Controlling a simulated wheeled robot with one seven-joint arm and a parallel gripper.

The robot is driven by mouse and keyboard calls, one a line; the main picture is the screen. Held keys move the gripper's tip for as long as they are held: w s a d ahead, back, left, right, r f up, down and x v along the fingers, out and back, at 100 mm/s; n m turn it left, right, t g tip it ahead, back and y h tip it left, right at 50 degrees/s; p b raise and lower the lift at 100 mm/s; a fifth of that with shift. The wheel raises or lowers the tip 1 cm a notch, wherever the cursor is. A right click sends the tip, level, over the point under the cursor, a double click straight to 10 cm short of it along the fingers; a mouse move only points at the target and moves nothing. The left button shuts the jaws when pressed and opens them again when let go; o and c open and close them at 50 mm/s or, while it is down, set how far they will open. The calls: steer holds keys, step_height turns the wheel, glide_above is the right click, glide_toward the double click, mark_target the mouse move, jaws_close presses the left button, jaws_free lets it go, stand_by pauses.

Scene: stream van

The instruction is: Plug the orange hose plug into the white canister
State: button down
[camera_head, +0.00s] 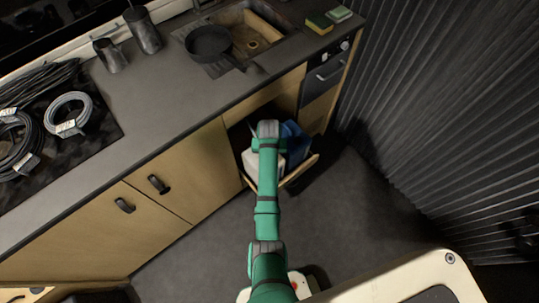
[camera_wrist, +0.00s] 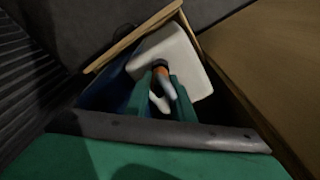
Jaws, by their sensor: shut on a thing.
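The white canister (camera_wrist: 187,55) stands in the open drawer of the lower cabinet. It also shows beside my arm in the head view (camera_head: 249,160). In the wrist view my gripper (camera_wrist: 161,78) reaches down to the canister, its green fingers shut on the orange hose plug (camera_wrist: 161,69). The plug's tip is at a dark round spot on the canister, touching or very close; I cannot tell how far in it is. A pale grey hose end (camera_wrist: 160,101) curves back between the fingers. In the head view my arm hides the gripper and plug.
A blue container (camera_head: 297,141) stands right of the canister in the drawer (camera_head: 302,172). The wooden drawer rim and cabinet front are close around my gripper. The counter above holds a pan (camera_head: 208,41), metal cups and coiled hoses (camera_head: 70,113). The floor in front is clear.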

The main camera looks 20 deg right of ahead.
steer(key=shift+f, duration=0.45)
steer(key=c, duration=1.5)
jaws_free()
steer(key=shift+o, duration=0.2)
step_height(320, 180, up, 11)
steer(key=s, duration=0.1)
steer(key=shift+a+f, duration=0.2)
steer(key=shift+a, duration=0.05)
steer(key=shift+s, duration=0.15)
